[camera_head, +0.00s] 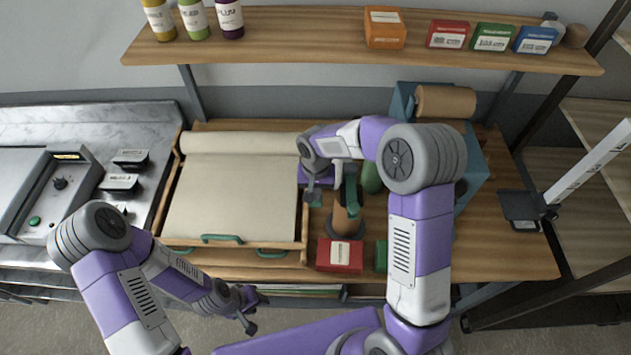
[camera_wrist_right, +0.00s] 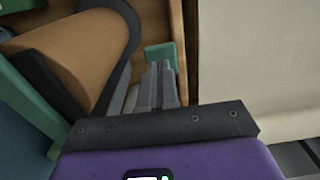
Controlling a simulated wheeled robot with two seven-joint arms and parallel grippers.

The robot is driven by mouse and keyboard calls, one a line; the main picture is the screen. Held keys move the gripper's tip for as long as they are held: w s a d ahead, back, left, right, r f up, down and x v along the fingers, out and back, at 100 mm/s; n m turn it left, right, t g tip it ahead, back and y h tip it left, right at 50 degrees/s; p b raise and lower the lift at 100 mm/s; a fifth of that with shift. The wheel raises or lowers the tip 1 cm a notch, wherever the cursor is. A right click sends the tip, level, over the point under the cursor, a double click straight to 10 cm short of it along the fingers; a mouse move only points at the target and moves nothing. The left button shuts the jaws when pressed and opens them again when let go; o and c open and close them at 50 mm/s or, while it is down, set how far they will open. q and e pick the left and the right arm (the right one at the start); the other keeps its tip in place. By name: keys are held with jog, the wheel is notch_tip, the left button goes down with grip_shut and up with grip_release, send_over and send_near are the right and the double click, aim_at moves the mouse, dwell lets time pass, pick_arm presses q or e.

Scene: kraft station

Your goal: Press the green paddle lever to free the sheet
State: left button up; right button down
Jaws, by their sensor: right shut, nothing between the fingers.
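A small green paddle (camera_wrist_right: 160,54) shows in the right wrist view, just beyond my right fingertips; whether they touch it I cannot tell. In the head view a bit of green beside that gripper may be the same paddle. My right gripper (camera_head: 311,196) is shut and empty, between the pale sheet (camera_head: 235,185) and a brown roll (camera_head: 345,221) in a green-framed holder (camera_head: 351,188). Its fingers also show in the wrist view (camera_wrist_right: 161,68). The sheet lies flat in a wooden frame. My left gripper (camera_head: 257,312) is empty in front of the bench, its fingers apart.
Green handles (camera_head: 222,239) line the wooden frame's front. A red box (camera_head: 340,255) stands by the brown roll's holder. A larger roll (camera_head: 446,101) is at the back right. Bottles and boxes stand on the shelf (camera_head: 300,42) above. A metal counter is at left.

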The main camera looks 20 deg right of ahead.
aim_at(316, 204)
jog(key=shift+f, duration=0.2)
dwell(0.5)
jog(key=shift+f+b, duration=2.8)
jog(key=shift+f, duration=0.4)
jog(key=shift+r, duration=0.2)
jog(key=shift+r+p, duration=3.75)
jog(key=shift+r, duration=1.65)
jog(key=shift+f, duration=0.1)
